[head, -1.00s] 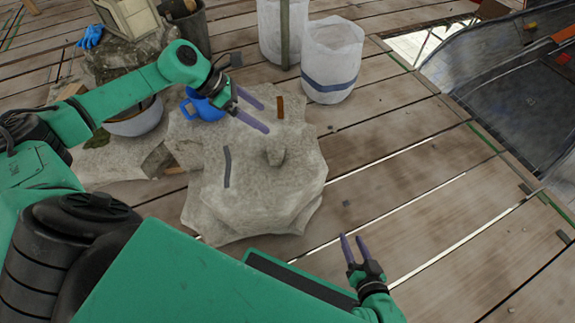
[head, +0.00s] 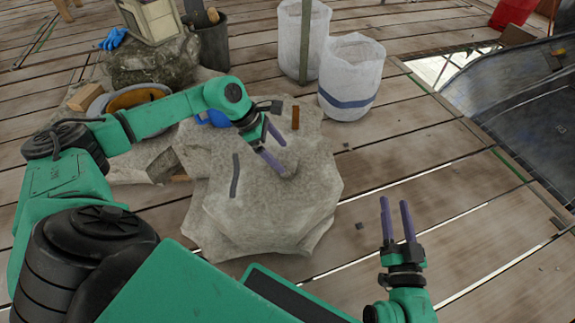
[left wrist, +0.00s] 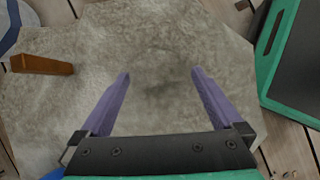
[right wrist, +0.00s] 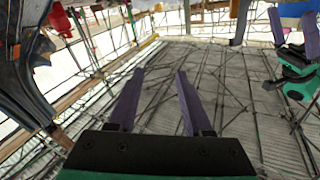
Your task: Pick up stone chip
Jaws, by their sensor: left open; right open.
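A small grey piece (head: 359,226), which may be the stone chip, lies on the plank floor right of the big pale stone block (head: 255,215). My right gripper (head: 394,200) is open and empty, to the right of this piece and apart from it. In the right wrist view (right wrist: 161,72) nothing is between its fingers. My left gripper (head: 283,158) is open over the top of the stone block, by its small raised knob, which the fingers partly hide. The left wrist view shows pale stone between the open fingers (left wrist: 160,73) and nothing gripped.
A brown strip (head: 295,117) and a dark grey strip (head: 235,176) are on the block. A blue mug (head: 205,118) is partly hidden behind my left arm. White bags (head: 352,75) stand behind. The planks at right are mostly clear, with a dark sheet (head: 525,95) beyond.

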